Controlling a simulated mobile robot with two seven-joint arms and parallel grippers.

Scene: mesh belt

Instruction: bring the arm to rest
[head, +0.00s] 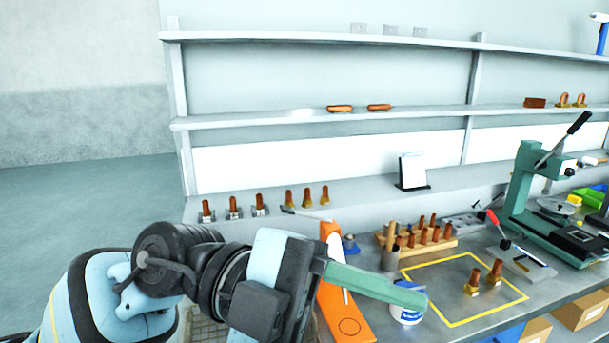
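My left arm comes in from the lower left. Its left gripper (415,297) reaches right over the front of the workbench (385,332), with its green fingers seen side-on. The fingers overlap in this view, so I cannot tell whether they are open or shut. No held thing shows at the tips. A white tub with a blue label (406,315) shows just below the fingertips; whether they touch it is unclear. My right gripper is not in view.
An orange stand (345,315) is close behind my wrist. A wooden rack (440,244) holds several copper-coloured pieces. A yellow outlined square (445,272) has two brass-and-copper fittings (472,284) on it. A green press (525,185) stands at right. Open floor (90,210) lies at left.

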